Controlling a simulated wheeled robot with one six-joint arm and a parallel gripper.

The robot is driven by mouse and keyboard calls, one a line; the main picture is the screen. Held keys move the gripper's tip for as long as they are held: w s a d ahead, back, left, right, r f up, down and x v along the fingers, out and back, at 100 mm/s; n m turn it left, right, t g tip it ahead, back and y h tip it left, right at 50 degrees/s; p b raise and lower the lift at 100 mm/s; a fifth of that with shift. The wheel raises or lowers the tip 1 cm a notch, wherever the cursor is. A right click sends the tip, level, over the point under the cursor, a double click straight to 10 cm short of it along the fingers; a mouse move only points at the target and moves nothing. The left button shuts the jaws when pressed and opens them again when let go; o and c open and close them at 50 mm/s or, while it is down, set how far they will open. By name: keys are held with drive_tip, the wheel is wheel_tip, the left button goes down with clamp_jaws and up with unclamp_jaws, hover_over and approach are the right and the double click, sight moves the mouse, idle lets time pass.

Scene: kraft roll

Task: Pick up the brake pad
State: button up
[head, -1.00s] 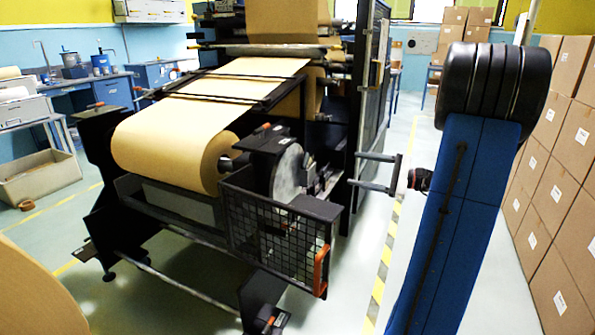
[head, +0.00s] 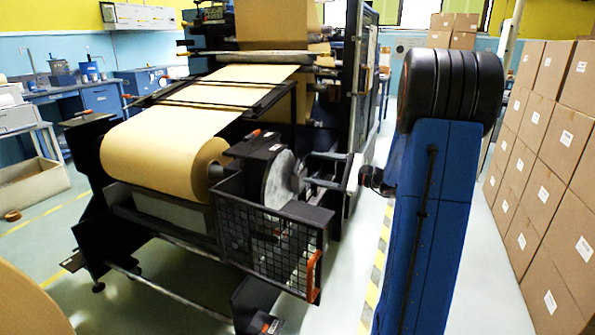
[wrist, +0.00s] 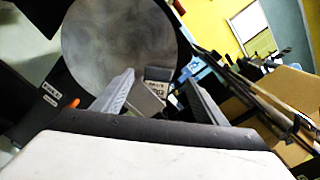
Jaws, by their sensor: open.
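My gripper (head: 306,170) is open beside the right side of the grey brake disc (head: 277,182), at the near end of the paper roll. In the wrist view my gripper (wrist: 160,77) has its two grey fingers spread, with the disc (wrist: 118,45) beyond the left finger. A small grey block (wrist: 147,99), likely the brake pad, shows between the fingers, with a dark labelled piece just beyond it. I cannot tell if either finger touches the block. The block cannot be made out in the head view.
A black mesh guard (head: 268,245) with an orange handle (head: 314,276) stands in front of the disc. The kraft roll (head: 160,160) lies to the left. Stacked cartons (head: 545,170) line the right side. Floor beside the striped line (head: 375,275) is clear.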

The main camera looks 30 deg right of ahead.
drive_tip(key=shift+x, duration=2.7)
drive_tip(key=shift+s+a, duration=0.1)
drive_tip(key=c, duration=1.3)
wheel_tip(320, 180, up, 18)
drive_tip(key=m, duration=0.8)
hover_over(297, 165)
drive_tip(key=d, duration=0.3)
drive_tip(key=f, duration=0.7)
drive_tip(key=shift+d+f, duration=0.2)
drive_tip(key=shift+f, duration=0.2)
